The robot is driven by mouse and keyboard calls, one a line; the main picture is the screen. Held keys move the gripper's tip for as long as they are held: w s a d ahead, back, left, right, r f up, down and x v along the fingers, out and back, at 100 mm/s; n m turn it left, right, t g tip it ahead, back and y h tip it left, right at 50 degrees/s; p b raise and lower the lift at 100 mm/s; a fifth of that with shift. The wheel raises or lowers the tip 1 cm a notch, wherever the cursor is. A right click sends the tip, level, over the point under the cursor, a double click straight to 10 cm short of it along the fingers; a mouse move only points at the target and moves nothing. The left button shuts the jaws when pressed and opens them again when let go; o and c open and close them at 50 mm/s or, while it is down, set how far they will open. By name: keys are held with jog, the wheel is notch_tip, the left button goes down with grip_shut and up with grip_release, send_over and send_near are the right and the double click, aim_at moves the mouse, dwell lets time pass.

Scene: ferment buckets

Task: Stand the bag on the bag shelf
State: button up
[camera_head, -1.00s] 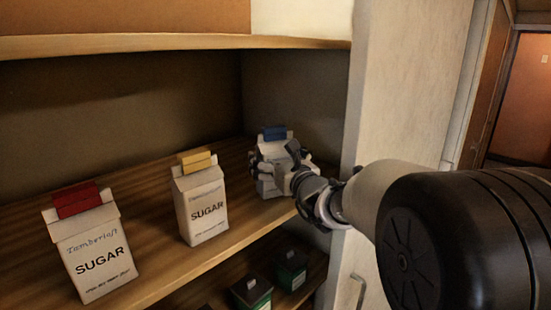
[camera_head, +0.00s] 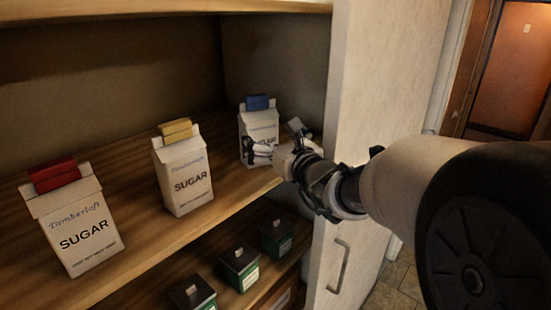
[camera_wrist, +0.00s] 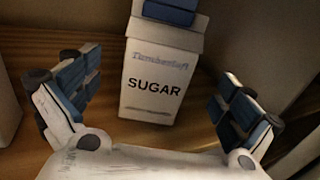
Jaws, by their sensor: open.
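A white sugar bag with a blue clip (camera_head: 259,122) stands upright at the right end of the wooden shelf (camera_head: 120,251). It also shows in the wrist view (camera_wrist: 155,90), centred and facing me. My gripper (camera_head: 270,150) is in front of this bag; its fingers (camera_wrist: 158,100) are spread wide to either side, with gaps between them and the bag. A sugar bag with a yellow clip (camera_head: 183,180) stands at the middle of the shelf. A sugar bag with a red clip (camera_head: 78,232) stands at the left.
A pale side panel (camera_head: 375,110) bounds the shelf just right of my gripper. An upper shelf board (camera_head: 150,11) runs above. Dark green boxes (camera_head: 240,268) stand on the shelf below. There is bare shelf between the bags.

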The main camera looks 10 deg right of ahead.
jog(key=shift+s+a+r+n, duration=0.15)
jog(key=shift+s+a+n, duration=0.1)
jog(key=shift+a+n, duration=0.1)
jog(key=s+a+n+g+y, duration=0.3)
jog(key=s+a+n+y, duration=0.2)
jog(key=s+a+n, duration=0.25)
jog(key=s+a+f+n+g, duration=0.3)
jog(key=s+f+n+g, duration=0.1)
jog(key=s+n, duration=0.35)
jog(key=s+a+f+n+g, duration=0.3)
jog(key=s+n, duration=0.4)
jog(key=s, duration=0.2)
jog(key=s+d+f+n+g+h, duration=0.1)
jog(key=s+d+f+n+h, duration=0.3)
jog(key=s+d+n, duration=0.1)
jog(key=s+d+f+n+g+h, duration=0.1)
jog(key=s+d+f+n+h, duration=0.4)
jog(key=s+d, duration=0.2)
jog(key=d, duration=0.2)
jog(key=shift+s+d+g, duration=0.3)
jog(key=shift+s+g, duration=0.1)
jog(key=shift+n, duration=0.25)
